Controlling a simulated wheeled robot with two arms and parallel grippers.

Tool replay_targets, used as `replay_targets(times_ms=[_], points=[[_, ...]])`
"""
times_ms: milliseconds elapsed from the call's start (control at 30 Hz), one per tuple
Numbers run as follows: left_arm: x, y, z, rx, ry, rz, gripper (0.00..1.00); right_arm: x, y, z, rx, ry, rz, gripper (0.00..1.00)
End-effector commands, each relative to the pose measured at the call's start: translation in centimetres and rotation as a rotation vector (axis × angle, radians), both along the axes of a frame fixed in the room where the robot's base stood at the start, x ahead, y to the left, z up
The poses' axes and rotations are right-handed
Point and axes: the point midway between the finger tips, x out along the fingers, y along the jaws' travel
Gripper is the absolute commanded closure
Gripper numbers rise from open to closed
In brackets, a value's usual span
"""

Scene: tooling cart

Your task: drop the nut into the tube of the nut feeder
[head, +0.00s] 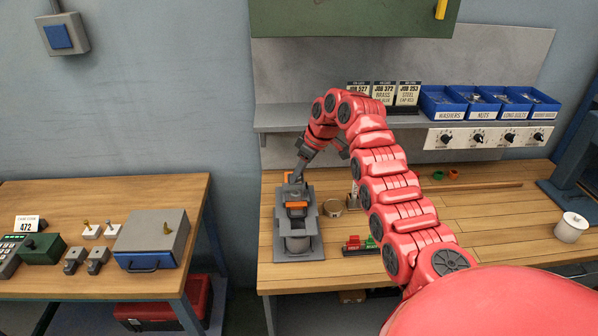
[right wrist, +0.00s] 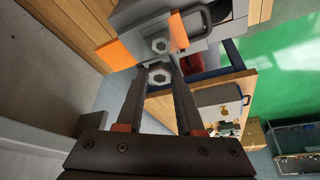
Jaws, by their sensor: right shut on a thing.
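The nut feeder (head: 298,243) is a grey device with orange parts on the wooden bench in the head view. Its grey body and an orange part (right wrist: 117,53) fill the top of the right wrist view. My right gripper (head: 295,180) is at the feeder's top, pointing down. In the right wrist view my right gripper (right wrist: 160,73) is shut on a grey hex nut (right wrist: 159,77). A second hex nut shape (right wrist: 160,46) shows just beyond it, at the feeder; I cannot tell if it is inside the tube. The tube's mouth is not clear. My left gripper is out of view.
Blue bins (head: 441,102) stand on the shelf (head: 290,120) behind. A white cup (head: 571,228) is at the far right. A grey box (head: 152,237) sits on the left table.

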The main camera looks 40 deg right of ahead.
Motion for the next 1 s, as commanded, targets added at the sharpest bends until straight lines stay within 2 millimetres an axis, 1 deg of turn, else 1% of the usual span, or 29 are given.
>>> replay_targets(times_ms=[567, 1000], points=[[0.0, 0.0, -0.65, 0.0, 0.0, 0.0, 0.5, 0.09, 0.07, 0.0, 0.0, -0.001, 0.001, 1.0], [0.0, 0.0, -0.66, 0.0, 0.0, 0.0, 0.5, 0.06, 0.03, 0.08, -0.001, -0.002, 0.001, 1.0]])
